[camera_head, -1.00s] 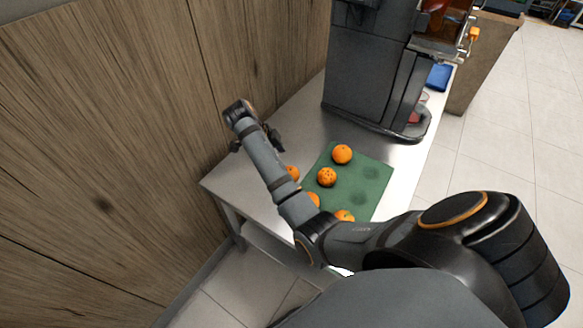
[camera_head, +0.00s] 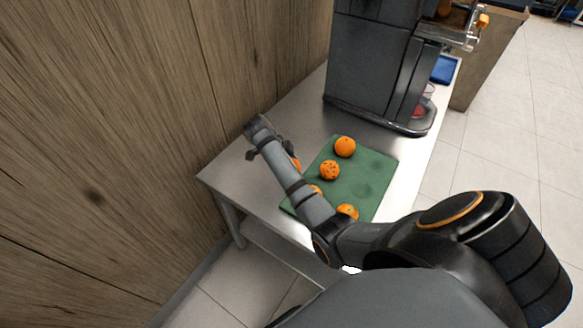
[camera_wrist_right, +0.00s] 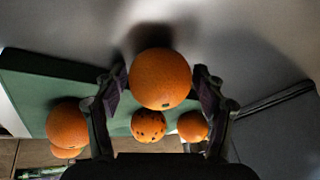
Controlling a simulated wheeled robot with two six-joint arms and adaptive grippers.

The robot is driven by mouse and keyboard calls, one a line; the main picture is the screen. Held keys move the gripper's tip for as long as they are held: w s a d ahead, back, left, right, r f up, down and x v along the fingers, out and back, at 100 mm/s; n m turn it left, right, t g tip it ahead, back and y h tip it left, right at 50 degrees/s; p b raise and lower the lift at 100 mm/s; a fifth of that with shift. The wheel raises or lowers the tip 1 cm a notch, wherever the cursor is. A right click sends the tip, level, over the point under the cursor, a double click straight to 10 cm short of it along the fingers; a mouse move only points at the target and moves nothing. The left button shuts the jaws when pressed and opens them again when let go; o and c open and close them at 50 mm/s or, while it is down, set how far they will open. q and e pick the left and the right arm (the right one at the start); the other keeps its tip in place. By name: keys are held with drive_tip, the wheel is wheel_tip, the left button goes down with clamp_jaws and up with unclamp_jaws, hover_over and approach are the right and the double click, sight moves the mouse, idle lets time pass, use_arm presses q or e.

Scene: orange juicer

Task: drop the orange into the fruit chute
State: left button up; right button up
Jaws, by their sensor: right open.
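My right gripper (camera_head: 264,150) hangs over the bare metal table left of the green mat (camera_head: 370,168) in the head view; its arm hides part of the mat. In the right wrist view the gripper (camera_wrist_right: 160,88) is open, with an orange (camera_wrist_right: 160,78) framed between its fingers; I cannot tell whether they touch it. Several oranges show in the head view: a far one (camera_head: 344,147), a speckled one (camera_head: 329,170), a near one (camera_head: 347,212), and others partly behind my arm. The dark juicer (camera_head: 370,65) stands beyond the mat. Its top is cut off, and I cannot identify the fruit chute.
A wooden wall (camera_head: 110,130) runs along the table's left side. The metal table (camera_head: 232,178) has free room left of the mat. A red-tinted cup (camera_head: 427,98) stands at the juicer's right side, and a blue item (camera_head: 445,69) lies behind it.

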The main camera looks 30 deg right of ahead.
drive_tip(key=shift+f, duration=0.1)
drive_tip(key=shift+c, duration=0.4)
drive_tip(key=c, duration=1)
wheel_tip(320, 180, up, 6)
drive_tip(key=shift+w+r+p, duration=0.1)
drive_tip(key=shift+r+p, duration=0.05)
drive_tip(key=shift+p, duration=0.45)
wheel_tip(320, 180, up, 3)
drive_tip(key=p, duration=0.2)
drive_tip(key=shift+r+p, duration=0.2)
drive_tip(key=shift+p, duration=0.2)
drive_tip(key=shift+r+p, duration=0.3)
drive_tip(key=shift+p, duration=0.05)
drive_tip(key=shift+f, duration=0.1)
